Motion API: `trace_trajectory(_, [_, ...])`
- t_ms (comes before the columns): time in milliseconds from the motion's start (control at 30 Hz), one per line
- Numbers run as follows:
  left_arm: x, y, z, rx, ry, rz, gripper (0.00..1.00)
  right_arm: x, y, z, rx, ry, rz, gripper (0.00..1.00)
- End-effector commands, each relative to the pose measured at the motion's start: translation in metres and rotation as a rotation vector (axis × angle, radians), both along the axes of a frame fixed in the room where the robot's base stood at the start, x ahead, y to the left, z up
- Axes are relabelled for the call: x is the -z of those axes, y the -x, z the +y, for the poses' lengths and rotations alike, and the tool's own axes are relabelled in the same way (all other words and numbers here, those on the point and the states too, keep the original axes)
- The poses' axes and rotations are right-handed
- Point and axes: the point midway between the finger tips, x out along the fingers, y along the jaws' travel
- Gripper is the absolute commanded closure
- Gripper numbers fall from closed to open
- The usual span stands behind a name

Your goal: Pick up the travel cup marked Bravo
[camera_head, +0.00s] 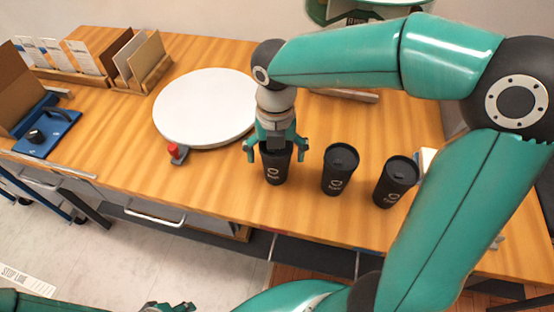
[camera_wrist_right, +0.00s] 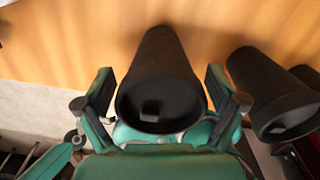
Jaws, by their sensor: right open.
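Three black travel cups with lids and small white markings stand upright in a row: the left cup (camera_head: 275,172), the middle cup (camera_head: 338,180) and the right cup (camera_head: 393,193). The markings are too small to read surely, so I cannot tell which is Bravo. My right gripper (camera_head: 276,150) points down over the left cup, open, with one finger on each side. In the right wrist view that cup (camera_wrist_right: 160,80) lies between the spread fingers, with gaps visible beside it. Part of my left gripper (camera_head: 168,307) shows at the bottom edge; its fingers are unclear.
The middle cup (camera_wrist_right: 268,90) stands close beside the right gripper. A white round turntable (camera_head: 205,105) and a small red-topped button (camera_head: 175,152) lie to the left. Card racks (camera_head: 140,65) and a blue device (camera_head: 45,130) stand farther left. The wooden table (camera_head: 240,205) is clear in front.

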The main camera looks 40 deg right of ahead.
Motion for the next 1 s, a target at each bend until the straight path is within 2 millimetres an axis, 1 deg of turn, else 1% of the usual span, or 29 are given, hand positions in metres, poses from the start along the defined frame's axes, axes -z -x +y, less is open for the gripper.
trace_trajectory(33, [0.000,0.000,0.000,0.000,0.000,0.000,0.60,0.000,0.000,0.000,0.000,0.000,0.000,0.10])
trace_trajectory(233, [0.000,0.000,0.000,0.000,0.000,0.000,0.60,0.000,0.000,0.000,0.000,0.000,0.000,0.44])
trace_trajectory(267, [0.000,0.000,0.000,0.000,0.000,0.000,0.60,0.000,0.000,0.000,0.000,0.000,0.000,0.45])
trace_trajectory(567, [0.000,0.000,0.000,0.000,0.000,0.000,0.60,-0.001,0.000,0.000,-0.001,0.000,-0.001,0.45])
trace_trajectory(733, [-0.001,0.000,0.000,0.000,0.000,0.000,0.60,-0.006,-0.001,0.000,-0.001,0.000,-0.002,0.45])
trace_trajectory(867, [-0.002,0.000,0.000,0.000,0.000,0.000,0.60,-0.017,-0.001,0.000,-0.001,0.000,-0.004,0.45])
trace_trajectory(967, [-0.004,0.000,0.000,0.000,0.000,0.000,0.60,-0.031,-0.001,0.000,-0.001,0.001,-0.004,0.45])
trace_trajectory(1000, [-0.005,0.000,0.000,0.000,0.000,0.000,0.60,-0.039,-0.002,0.001,-0.002,0.000,-0.006,0.45])
